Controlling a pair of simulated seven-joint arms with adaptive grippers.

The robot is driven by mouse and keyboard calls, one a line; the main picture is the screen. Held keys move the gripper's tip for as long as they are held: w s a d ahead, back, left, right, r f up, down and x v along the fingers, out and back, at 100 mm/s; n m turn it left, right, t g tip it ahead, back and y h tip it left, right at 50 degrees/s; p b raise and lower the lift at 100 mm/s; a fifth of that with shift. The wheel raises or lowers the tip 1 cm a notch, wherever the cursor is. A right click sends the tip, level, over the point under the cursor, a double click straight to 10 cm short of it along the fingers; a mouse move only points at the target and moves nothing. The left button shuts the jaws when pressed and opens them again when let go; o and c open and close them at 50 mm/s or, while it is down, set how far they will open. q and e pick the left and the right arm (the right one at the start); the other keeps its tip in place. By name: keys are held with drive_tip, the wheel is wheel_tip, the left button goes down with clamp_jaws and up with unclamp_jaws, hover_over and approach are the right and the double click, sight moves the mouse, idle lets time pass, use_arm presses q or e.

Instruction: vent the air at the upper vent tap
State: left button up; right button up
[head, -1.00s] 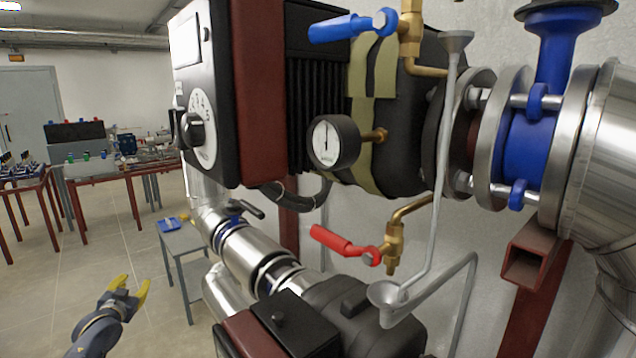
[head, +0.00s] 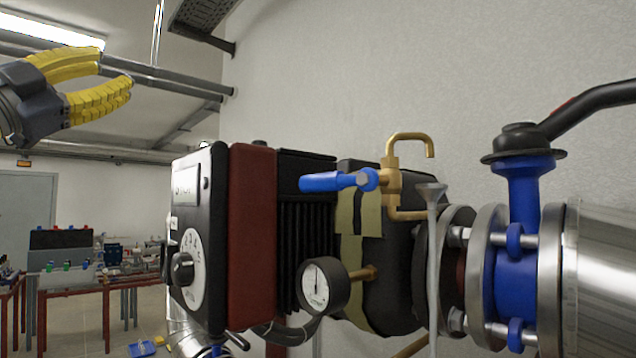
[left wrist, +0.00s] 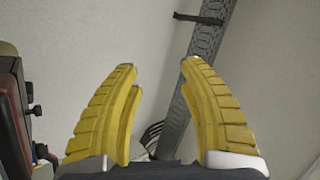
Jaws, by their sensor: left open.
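The upper vent tap (head: 392,188) is a brass valve with a blue lever handle (head: 335,182) pointing left, roughly level. Its curved brass outlet rises above the body and hooks over to the right, beside a grey funnel (head: 432,190). No water or spray shows at the outlet. My left gripper (head: 117,68) is at the upper left of the head view, well apart from the tap, above and to its left. Its yellow fingers are open and empty, and the left wrist view shows clear space between the fingertips (left wrist: 160,64). My right gripper is not in view.
A blue flanged valve (head: 520,270) with a black lever is at right. Space left of the pump is open.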

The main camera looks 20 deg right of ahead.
use_arm(q)
drive_tip(key=s+d+r+m+g+h, duration=0.1)
drive_tip(key=s+d+m+g+h, duration=0.35)
drive_tip(key=s, duration=0.95)
drive_tip(key=s+d+f+m+g+y, duration=0.2)
drive_tip(key=s+d+f+m+g, duration=0.3)
drive_tip(key=s, duration=0.3)
drive_tip(key=m+g+y, duration=0.1)
drive_tip(key=m+y, duration=0.1)
drive_tip(key=y, duration=0.2)
approach(312, 182)
drive_tip(key=shift+n, duration=0.25)
drive_tip(key=x, duration=1.1)
drive_tip(key=shift+a, duration=0.1)
clamp_jaws()
